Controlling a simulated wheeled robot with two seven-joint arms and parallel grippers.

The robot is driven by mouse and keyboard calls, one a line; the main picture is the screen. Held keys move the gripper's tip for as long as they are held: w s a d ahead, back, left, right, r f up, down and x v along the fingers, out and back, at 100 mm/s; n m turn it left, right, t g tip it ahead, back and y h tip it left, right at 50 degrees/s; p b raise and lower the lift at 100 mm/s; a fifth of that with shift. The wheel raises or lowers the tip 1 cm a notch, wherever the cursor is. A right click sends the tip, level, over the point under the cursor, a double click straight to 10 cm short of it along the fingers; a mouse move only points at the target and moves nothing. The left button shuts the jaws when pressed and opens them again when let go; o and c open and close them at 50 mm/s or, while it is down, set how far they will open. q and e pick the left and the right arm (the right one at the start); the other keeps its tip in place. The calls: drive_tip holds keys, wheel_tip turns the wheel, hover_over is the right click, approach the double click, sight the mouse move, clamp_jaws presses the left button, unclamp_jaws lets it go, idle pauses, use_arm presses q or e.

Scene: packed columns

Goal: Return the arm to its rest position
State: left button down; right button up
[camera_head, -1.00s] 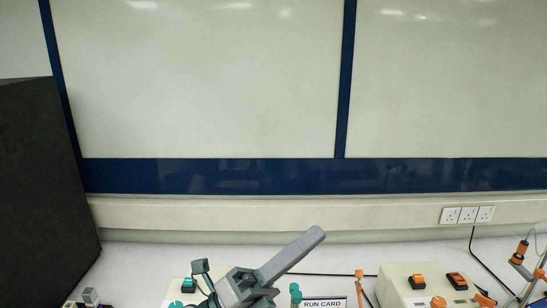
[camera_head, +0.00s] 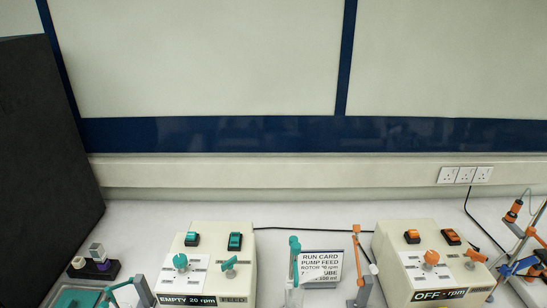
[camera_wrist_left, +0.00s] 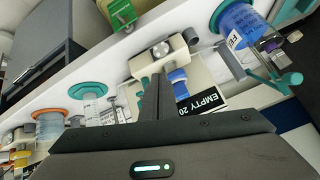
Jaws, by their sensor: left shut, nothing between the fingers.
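My left gripper (camera_wrist_left: 158,82) shows in the left wrist view, with its dark fingers together and nothing between them. Its fingertips point toward a pale control box (camera_wrist_left: 190,72) with a label reading "EMPTY 20". They appear apart from the box, though the gap is hard to judge. The same box (camera_head: 205,258) shows in the head view, with teal switches and knobs. My left gripper does not show in the head view. My right gripper is in neither view.
A second box (camera_head: 430,262) with orange switches stands at right, labelled "OFF - rpm". A run card (camera_head: 320,268) stands between the boxes near upright posts and clamps. A tall black panel (camera_head: 45,150) rises at left. Bare bench (camera_head: 290,215) lies behind the boxes.

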use_arm(q)
drive_tip(key=s+a+f+n+g, duration=0.1)
drive_tip(key=s+f+g, duration=0.2)
drive_tip(key=s, duration=0.4)
drive_tip(key=s+f+n+g, duration=0.1)
drive_tip(key=s+f+g, duration=0.15)
drive_tip(key=s, duration=0.45)
wheel_tip(320, 180, down, 32)
drive_tip(key=b, duration=0.5)
drive_tip(key=s+a+f+g+b, duration=0.1)
drive_tip(key=s+f+b, duration=0.1)
drive_tip(key=s+f, duration=0.7)
drive_tip(key=s+a+f+g+b, duration=0.1)
drive_tip(key=s+a+f+b, duration=0.1)
drive_tip(key=s+f, duration=0.8)
wheel_tip(320, 180, down, 5)
drive_tip(key=shift+s+a+f+m+b, duration=0.15)
drive_tip(key=shift+m+b, duration=0.15)
drive_tip(key=shift+b, duration=0.3)
